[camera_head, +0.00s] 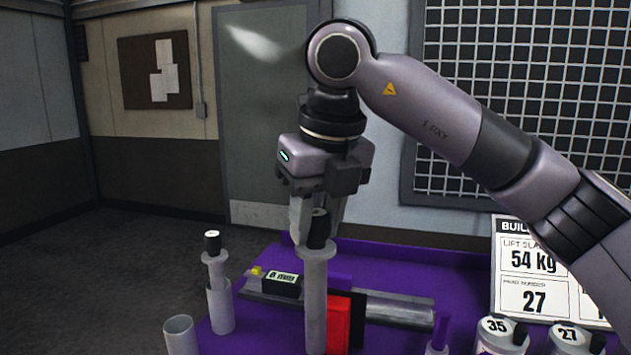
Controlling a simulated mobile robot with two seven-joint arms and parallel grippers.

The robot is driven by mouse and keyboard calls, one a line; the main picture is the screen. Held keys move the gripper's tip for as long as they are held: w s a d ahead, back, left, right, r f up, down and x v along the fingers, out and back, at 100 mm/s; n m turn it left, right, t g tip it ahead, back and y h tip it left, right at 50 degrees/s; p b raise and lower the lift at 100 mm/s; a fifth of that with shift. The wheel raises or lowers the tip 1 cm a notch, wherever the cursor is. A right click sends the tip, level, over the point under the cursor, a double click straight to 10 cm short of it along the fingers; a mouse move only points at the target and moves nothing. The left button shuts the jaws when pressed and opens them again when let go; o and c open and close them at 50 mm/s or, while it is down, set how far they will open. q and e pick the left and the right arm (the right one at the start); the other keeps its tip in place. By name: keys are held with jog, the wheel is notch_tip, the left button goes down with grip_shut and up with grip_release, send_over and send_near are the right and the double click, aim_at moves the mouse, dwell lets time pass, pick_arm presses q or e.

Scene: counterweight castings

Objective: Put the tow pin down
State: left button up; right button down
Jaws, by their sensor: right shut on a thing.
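My right gripper (318,232) points down, shut on the black top of a tow pin (316,295). The pin is upright, with a pale grey collar and shaft below the fingers. Its lower end is near the bottom edge of the picture, and I cannot tell whether it touches anything. A similar pin (212,245) with a black top stands upright in a grey tube (221,308) to the left. Another grey tube (182,336), with an open top, stands at the lower left. My left gripper is not in view.
The purple bench (385,262) carries a grey rail (398,308), a small black labelled box (283,284) and a red block (339,322) close beside the held pin. Containers marked 35 (497,343) and 27 (568,343) stand at the lower right before a sign (530,283).

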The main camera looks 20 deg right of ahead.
aim_at(315, 302)
notch_tip(315, 302, down, 12)
jog(key=shift+r+p, duration=0.25)
jog(key=shift+p, duration=0.05)
jog(key=shift+f, duration=0.1)
dwell(0.3)
jog(key=c, duration=0.8)
grip_release()
jog(key=shift+f, duration=0.15)
jog(key=v, duration=1.2)
jog(key=shift+s+b, duration=0.1)
jog(key=shift+b, duration=0.3)
